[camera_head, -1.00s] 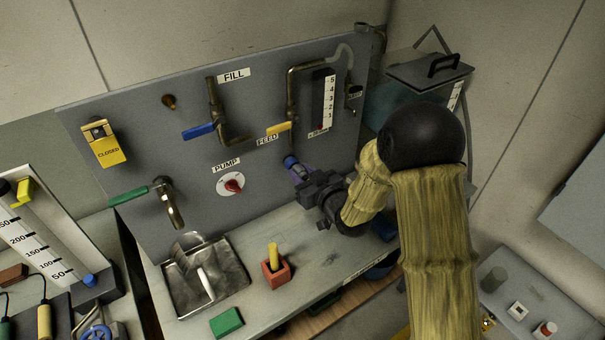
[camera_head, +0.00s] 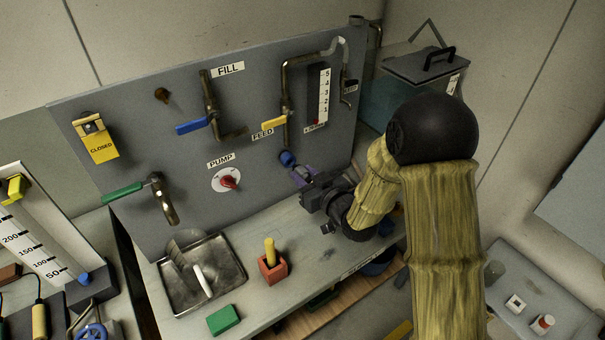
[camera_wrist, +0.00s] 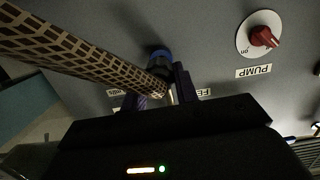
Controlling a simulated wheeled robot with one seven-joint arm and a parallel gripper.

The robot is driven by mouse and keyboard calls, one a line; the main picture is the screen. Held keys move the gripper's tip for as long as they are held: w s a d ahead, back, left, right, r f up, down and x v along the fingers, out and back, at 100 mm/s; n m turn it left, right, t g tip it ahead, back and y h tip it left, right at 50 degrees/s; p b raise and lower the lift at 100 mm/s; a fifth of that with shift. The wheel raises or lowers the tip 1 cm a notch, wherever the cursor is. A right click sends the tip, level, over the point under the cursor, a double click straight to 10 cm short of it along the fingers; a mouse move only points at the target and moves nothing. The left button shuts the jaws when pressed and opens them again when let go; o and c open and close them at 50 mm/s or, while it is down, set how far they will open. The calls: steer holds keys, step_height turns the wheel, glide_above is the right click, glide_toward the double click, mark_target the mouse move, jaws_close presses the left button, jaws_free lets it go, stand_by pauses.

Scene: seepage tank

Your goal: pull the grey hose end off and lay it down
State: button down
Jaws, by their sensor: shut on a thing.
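My gripper (camera_head: 296,168) has purple fingers and is at the panel, below the FEED label. A dark fitting with a blue collar (camera_wrist: 160,57) is at the panel just beyond the fingers. The blue part also shows in the head view (camera_head: 287,158). In the wrist view, a cross-hatched brownish hose (camera_wrist: 85,52) runs from the upper left to between the fingers (camera_wrist: 160,92). The gripper is shut on what appears to be the hose end. The fingers and wrist hide most of the grip. I cannot tell whether the end is still seated on the fitting.
The panel has a yellow FEED lever (camera_head: 275,122), a blue FILL lever (camera_head: 193,126) and a red PUMP knob (camera_head: 228,182). On the bench are a metal tray (camera_head: 240,278), a red block holder (camera_head: 273,270) and a green block (camera_head: 223,319). The bench front near the tray has free room.

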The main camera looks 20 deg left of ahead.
steer(key=shift+f+b+v, duration=0.1)
steer(key=shift+b+v, duration=0.1)
steer(key=shift+v, duration=0.5)
steer(key=shift+f+b+v, duration=0.15)
steer(key=shift+b+v, duration=0.05)
steer(key=shift+v, duration=0.55)
steer(key=shift+d, duration=0.1)
